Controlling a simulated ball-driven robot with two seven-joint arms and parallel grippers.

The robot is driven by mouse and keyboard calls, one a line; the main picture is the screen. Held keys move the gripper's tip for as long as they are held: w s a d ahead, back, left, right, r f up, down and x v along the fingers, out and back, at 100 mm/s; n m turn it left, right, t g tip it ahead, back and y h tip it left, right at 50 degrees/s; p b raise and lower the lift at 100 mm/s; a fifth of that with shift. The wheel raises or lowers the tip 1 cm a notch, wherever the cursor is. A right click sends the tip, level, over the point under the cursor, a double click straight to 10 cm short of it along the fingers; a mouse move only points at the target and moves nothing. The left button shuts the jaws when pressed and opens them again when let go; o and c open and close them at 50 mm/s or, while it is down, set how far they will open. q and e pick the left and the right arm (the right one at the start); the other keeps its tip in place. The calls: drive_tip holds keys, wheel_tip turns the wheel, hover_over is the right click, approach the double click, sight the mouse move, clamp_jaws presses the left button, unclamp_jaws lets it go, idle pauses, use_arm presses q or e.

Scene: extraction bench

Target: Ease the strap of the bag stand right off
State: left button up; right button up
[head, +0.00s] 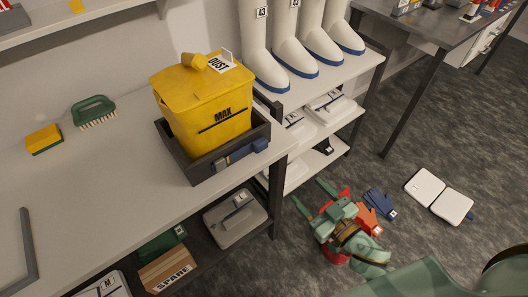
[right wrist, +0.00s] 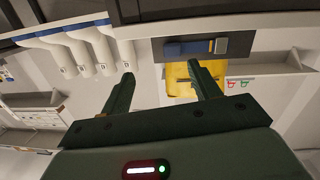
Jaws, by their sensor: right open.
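The dark grey bag stand (head: 192,170) sits on the bench near its right end. A yellow bag marked MAX (head: 205,115) stands upright in it. The blue strap (head: 238,154) lies along the front wall of the stand. In the right wrist view the strap (right wrist: 188,48) runs across the stand's wall (right wrist: 240,42), with a yellow piece at one end. My right gripper (head: 322,207) is open and empty, out in front of the bench edge, to the right of the strap and apart from it. Its fingers (right wrist: 161,70) are spread. My left gripper is not in view.
A green brush (head: 94,110) and a yellow sponge (head: 44,138) lie on the bench at left. White boots (head: 300,50) stand on a rack right of the stand. A grey case (head: 235,217) sits on the shelf below. White pads (head: 440,196) lie on the floor.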

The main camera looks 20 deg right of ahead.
wheel_tip(320, 180, up, 2)
drive_tip(key=a+r+y, duration=0.1)
approach(263, 147)
drive_tip(key=shift+m, duration=0.3)
drive_tip(key=b+x, duration=0.1)
drive_tip(key=x, duration=0.7)
drive_tip(key=shift+f, duration=0.1)
drive_tip(key=shift+w+a, duration=0.2)
drive_tip(key=shift+w, duration=0.25)
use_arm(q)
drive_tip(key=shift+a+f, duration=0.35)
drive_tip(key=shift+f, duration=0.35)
use_arm(e)
drive_tip(key=shift+c, duration=0.3)
